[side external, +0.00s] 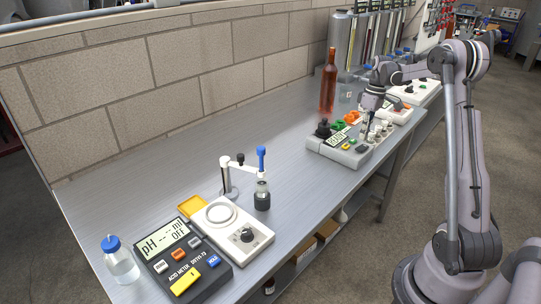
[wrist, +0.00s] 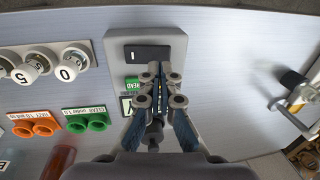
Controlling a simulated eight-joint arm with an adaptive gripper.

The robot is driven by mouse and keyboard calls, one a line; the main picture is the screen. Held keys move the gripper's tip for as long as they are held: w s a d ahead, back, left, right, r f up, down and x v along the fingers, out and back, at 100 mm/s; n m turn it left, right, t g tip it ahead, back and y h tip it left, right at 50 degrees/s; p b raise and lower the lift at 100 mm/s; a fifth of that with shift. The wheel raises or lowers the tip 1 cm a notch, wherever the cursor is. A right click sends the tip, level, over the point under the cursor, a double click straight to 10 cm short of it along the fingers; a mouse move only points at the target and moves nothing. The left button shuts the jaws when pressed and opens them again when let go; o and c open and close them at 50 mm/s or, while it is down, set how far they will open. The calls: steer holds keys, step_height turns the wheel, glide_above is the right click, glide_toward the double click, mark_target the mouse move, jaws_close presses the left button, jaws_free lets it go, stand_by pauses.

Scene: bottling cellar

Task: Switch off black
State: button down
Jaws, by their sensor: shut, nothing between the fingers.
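The black rocker switch (wrist: 148,53) sits in a recess at the end of a grey meter (wrist: 178,45) in the wrist view. I cannot tell which way it is tipped. My gripper (wrist: 160,72) is shut and empty, its fingertips over the meter just short of the switch in the picture. I cannot tell whether they touch anything. The fingers partly hide the meter's screen and lie beside its green READ button (wrist: 132,84). In the side external view my gripper (side external: 372,105) is over the grey meter (side external: 348,157) by the bench's right edge; the switch is too small to make out.
Green holders (wrist: 86,121) and orange holders (wrist: 36,124) stand beside the meter, with white-capped vials (wrist: 68,68) near them. A brown bottle (side external: 328,82) stands behind. A pH meter (side external: 185,258), a stirrer (side external: 245,236) and a blue-capped bottle (side external: 121,263) stand at the near end.

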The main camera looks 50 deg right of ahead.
mark_target(360, 148)
steer(key=shift+a+f, duration=0.15)
steer(key=shift+f, duration=0.65)
steer(key=shift+a+f, duration=0.1)
steer(key=shift+f, duration=0.65)
steer(key=shift+a+f+h, duration=0.2)
steer(key=shift+f+h, duration=0.15)
steer(key=shift+h, duration=0.15)
steer(key=shift+d, duration=0.2)
steer(key=shift+d+r, duration=0.2)
steer(key=shift+d, duration=0.4)
step_height(360, 148, up, 14)
steer(key=a, duration=0.2)
steer(key=shift+a, duration=0.1)
